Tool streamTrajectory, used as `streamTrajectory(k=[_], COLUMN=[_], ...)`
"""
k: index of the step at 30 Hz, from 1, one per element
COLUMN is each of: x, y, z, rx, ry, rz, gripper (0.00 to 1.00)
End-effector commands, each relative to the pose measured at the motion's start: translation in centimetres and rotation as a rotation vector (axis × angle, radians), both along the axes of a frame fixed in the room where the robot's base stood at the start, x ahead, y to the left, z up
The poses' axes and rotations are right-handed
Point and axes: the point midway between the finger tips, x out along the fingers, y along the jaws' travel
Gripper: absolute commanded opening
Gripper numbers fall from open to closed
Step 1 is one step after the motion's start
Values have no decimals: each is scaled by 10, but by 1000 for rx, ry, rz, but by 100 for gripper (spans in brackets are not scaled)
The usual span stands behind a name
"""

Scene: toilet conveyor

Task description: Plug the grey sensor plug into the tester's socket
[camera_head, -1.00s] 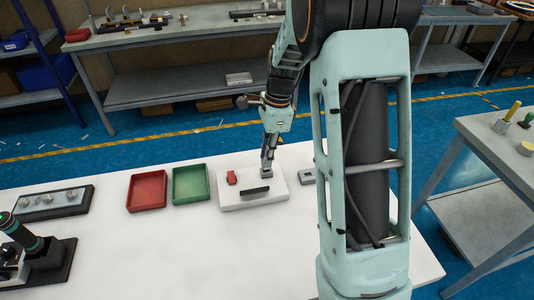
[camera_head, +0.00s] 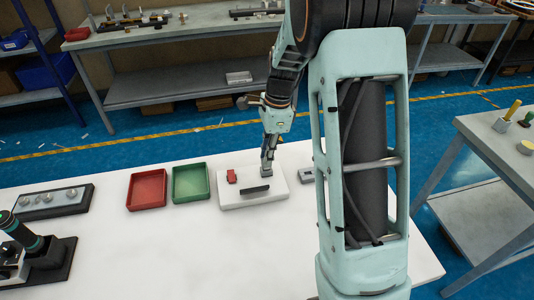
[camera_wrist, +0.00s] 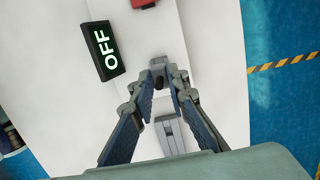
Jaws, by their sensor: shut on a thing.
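The tester is a white block (camera_head: 240,203) on the white table, with a black display (camera_head: 255,189) that reads OFF in the wrist view (camera_wrist: 103,51). My gripper (camera_head: 267,172) is low over the right part of the tester. In the wrist view the fingertips (camera_wrist: 163,76) are shut on a small grey piece, the sensor plug (camera_wrist: 158,66). The fingers hide much of it. I cannot make out the socket, nor whether the plug is in it. A small red part (camera_head: 231,176) is on the tester's left side and shows at the wrist view's top edge (camera_wrist: 143,3).
A grey block (camera_head: 306,175) lies on the table just right of the tester. Red (camera_head: 147,190) and green (camera_head: 190,183) trays stand to the left. Farther left are a dark tray of round parts (camera_head: 55,202) and a black-based device (camera_head: 45,262). The front table middle is clear.

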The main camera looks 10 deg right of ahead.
Motion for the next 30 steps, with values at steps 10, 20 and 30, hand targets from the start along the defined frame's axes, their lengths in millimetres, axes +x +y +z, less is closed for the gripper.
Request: streamTrajectory(k=[10, 20, 30], x=[0, 0, 1], y=[0, 0, -2], z=[-10, -10, 3], rx=[0, 0, -1], ry=[1, 0, -4], rz=[0, 0, 0], gripper=[1, 35, 35])
